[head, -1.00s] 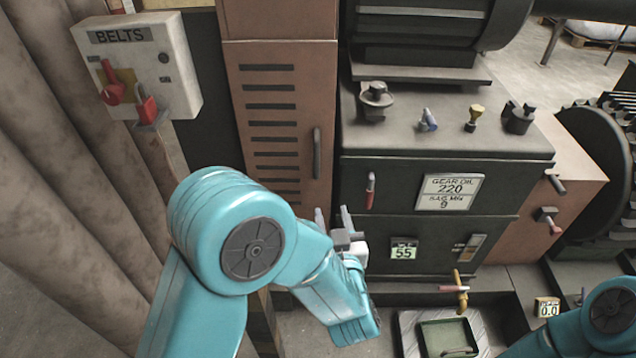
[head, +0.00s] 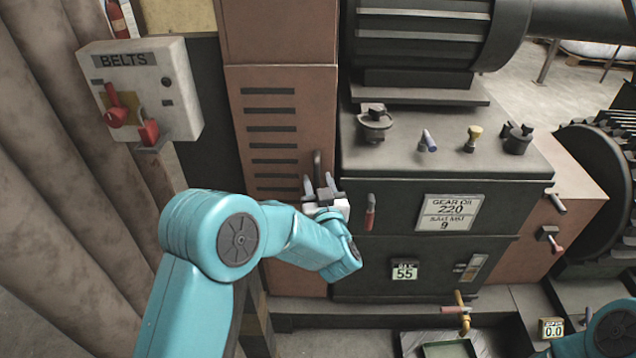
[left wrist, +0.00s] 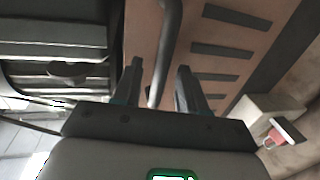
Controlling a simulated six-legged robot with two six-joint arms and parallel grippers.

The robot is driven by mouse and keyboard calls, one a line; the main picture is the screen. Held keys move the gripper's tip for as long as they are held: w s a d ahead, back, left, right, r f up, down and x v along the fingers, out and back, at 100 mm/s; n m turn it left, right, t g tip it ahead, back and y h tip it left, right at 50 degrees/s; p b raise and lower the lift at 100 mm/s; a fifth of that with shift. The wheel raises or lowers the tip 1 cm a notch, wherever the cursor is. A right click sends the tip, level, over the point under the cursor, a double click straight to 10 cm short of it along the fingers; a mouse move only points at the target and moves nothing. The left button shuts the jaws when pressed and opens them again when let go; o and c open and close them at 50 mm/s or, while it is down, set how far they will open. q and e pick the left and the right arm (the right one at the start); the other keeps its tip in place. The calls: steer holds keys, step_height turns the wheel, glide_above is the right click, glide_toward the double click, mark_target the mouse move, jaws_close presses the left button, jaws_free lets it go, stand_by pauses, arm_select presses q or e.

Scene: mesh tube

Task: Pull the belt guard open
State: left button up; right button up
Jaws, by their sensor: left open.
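The belt guard (head: 269,133) is a tall brown panel with a column of dark slots, left of the dark gearbox. Its grey bar handle (head: 317,163) stands upright near the panel's right edge. My left gripper (head: 319,183) is open, with its fingers pointing up at the handle's lower part, which it partly hides. In the left wrist view the handle (left wrist: 168,45) runs down to between the two open fingers (left wrist: 160,85). I cannot tell whether a finger touches it. The guard (left wrist: 205,45) looks shut. At the lower right of the head view only a teal part of my other arm shows.
A BELTS switch box (head: 140,90) with red handles hangs at the left. The gearbox (head: 440,180) stands close right of the handle, with a red-handled lever (head: 370,212) near my gripper. A brass tap (head: 460,312) sticks out below.

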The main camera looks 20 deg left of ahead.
arm_select(q)
steer(key=shift+w, duration=0.1)
jaws_close()
